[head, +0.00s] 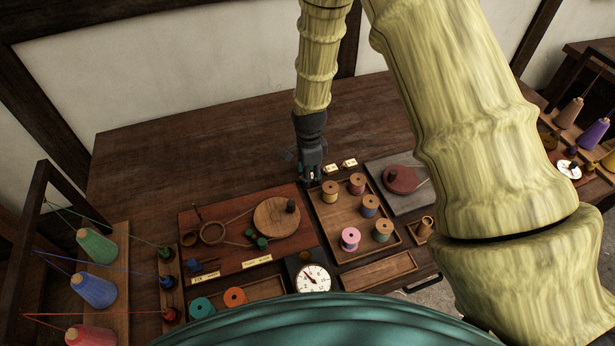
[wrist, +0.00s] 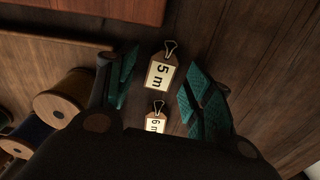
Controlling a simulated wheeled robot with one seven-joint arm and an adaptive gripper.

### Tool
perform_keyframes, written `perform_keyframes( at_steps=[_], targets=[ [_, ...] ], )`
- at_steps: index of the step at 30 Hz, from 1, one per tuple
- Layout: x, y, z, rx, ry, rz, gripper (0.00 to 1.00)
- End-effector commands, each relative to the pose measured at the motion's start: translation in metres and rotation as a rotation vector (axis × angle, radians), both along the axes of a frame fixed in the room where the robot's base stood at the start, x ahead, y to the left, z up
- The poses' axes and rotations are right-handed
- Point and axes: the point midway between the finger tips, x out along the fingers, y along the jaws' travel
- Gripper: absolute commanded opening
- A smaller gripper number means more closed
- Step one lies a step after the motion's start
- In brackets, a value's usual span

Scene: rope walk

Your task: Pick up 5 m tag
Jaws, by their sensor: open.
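The 5 m tag (wrist: 160,74) is a small cream label with a wooden border and a dark binder clip at its top. It lies flat on the dark table, between my open fingers in the wrist view. My gripper (wrist: 162,82) is open and empty, with teal pads either side of the tag, apparently above it. A similar 6 m tag (wrist: 156,122) lies just below it, partly hidden by my gripper's body. In the head view my gripper (head: 312,177) points down just left of two tags.
A tray (head: 345,253) of several thread spools lies on the near side of the tags. A reddish board (head: 225,258) with a wooden disc is left, and a grey slab (head: 412,203) is right. The table behind the tags (head: 220,150) is clear.

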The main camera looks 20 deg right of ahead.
Motion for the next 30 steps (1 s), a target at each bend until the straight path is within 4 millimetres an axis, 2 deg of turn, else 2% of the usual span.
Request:
perform_keyframes(
  at_steps=[4, 10, 23, 30],
  targets=[
    [0.000, 0.000, 0.000, 0.000, 0.000, 0.000, 0.52],
    [0.000, 0.000, 0.000, 0.000, 0.000, 0.000, 0.16],
    [0.000, 0.000, 0.003, 0.000, 0.000, -0.001, 0.16],
    [0.001, 0.000, 0.024, 0.000, -0.004, 0.000, 0.16]
  ],
)
